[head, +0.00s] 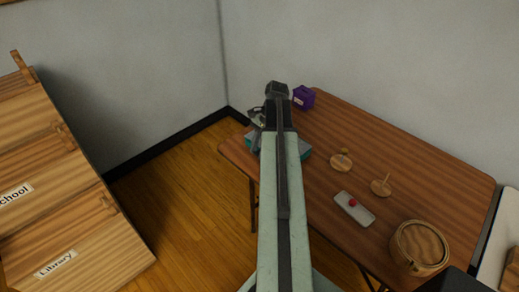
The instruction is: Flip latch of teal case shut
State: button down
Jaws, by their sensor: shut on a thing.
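The teal case (305,151) lies on the brown wooden table (390,140) near its left end. My arm crosses in front of it and hides most of it, so only parts at either side of the arm show. My gripper (256,117) is at the far end of my arm, over the left side of the case. It is shut on a part of the case as far as I can see. The latch cannot be made out, nor whether it is up or down.
A purple box (304,97) stands at the table's back edge. Wooden pieces (341,162) (381,187), a pale tray (354,208) with a red item and a round wooden hoop (420,247) lie to the right. Labelled wooden bins (70,215) stand at left.

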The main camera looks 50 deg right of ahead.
jog(key=shift+a+f+h+p, duration=0.1)
jog(key=shift+a+h+p, duration=0.3)
jog(key=shift+h, duration=0.4)
jog(key=shift+a+f+h, duration=0.15)
jog(key=shift+f+h, duration=0.05)
jog(key=shift+h, duration=0.4)
jog(key=shift+a+f+h, duration=0.1)
jog(key=shift+f+h, duration=0.05)
jog(key=shift+h, duration=0.45)
jog(key=h, duration=0.1)
jog(key=f+h+b, duration=0.1)
jog(key=shift+a+g+h+b, duration=0.1)
jog(key=shift+g+h+b, duration=0.2)
jog(key=shift+h, duration=0.1)
jog(key=shift+f+h+b, duration=0.15)
jog(key=shift+h+b, duration=0.45)
jog(key=shift+h, duration=0.2)
jog(key=c, duration=1)
grip_release()
